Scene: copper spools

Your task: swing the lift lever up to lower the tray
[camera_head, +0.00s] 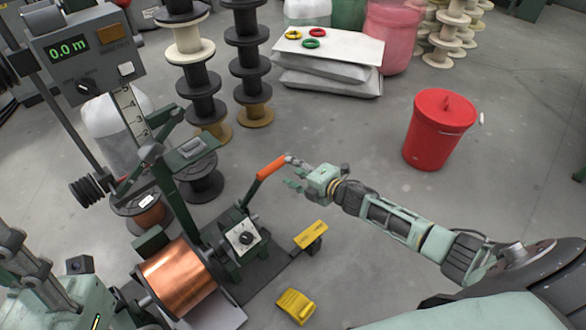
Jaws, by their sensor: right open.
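The lift lever (270,168) has an orange grip on a dark green rod. It slants up to the right from the winding machine, beside a light panel with a black knob (245,238). My right gripper (289,172) is open, its fingers close to the right of the orange grip's upper end. I cannot tell whether they touch it. A copper spool (178,278) sits on the machine at the lower left. A dark flat plate (262,283) lies low beside it; I cannot tell whether this is the tray. My left gripper is not seen.
Two yellow pedal-like parts (310,234) (296,305) sit low near the machine. A display post (82,50) reads 0.0 m. A red lidded bin (437,130) stands at right. Stacked sacks (330,78) and spool stacks (247,60) stand behind. The floor between is clear.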

